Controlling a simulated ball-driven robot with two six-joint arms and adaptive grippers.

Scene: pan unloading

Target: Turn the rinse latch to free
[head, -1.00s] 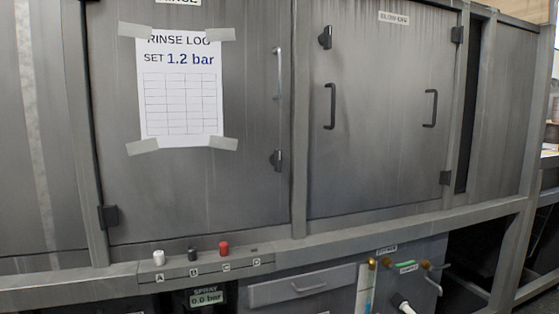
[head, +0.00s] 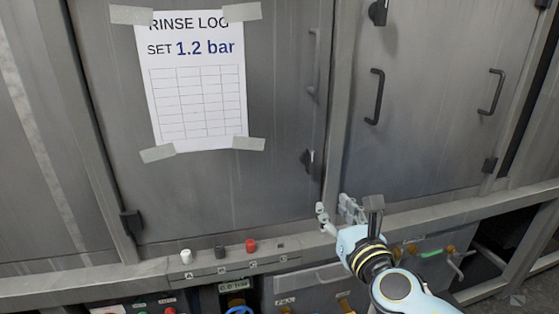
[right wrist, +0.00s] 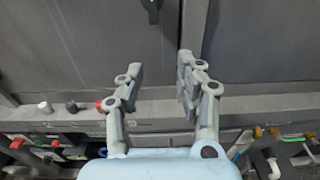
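The rinse latch (head: 308,159) is a small dark latch low on the right edge of the rinse door (head: 220,190). Its handle looks roughly upright. My right gripper (head: 337,212) is open and empty, in front of the frame below and right of the latch, apart from it. In the right wrist view the open fingers (right wrist: 161,70) point up at the door, and a dark latch (right wrist: 152,10) shows at the top edge, beyond the fingertips. My left gripper is not in view.
A taped paper log (head: 195,90) hangs on the rinse door. Below, a ledge carries a white knob (head: 186,256), a black knob (head: 220,252) and a red knob (head: 251,246). The right door has a dark handle (head: 374,97). Drawers and brass fittings sit under the ledge.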

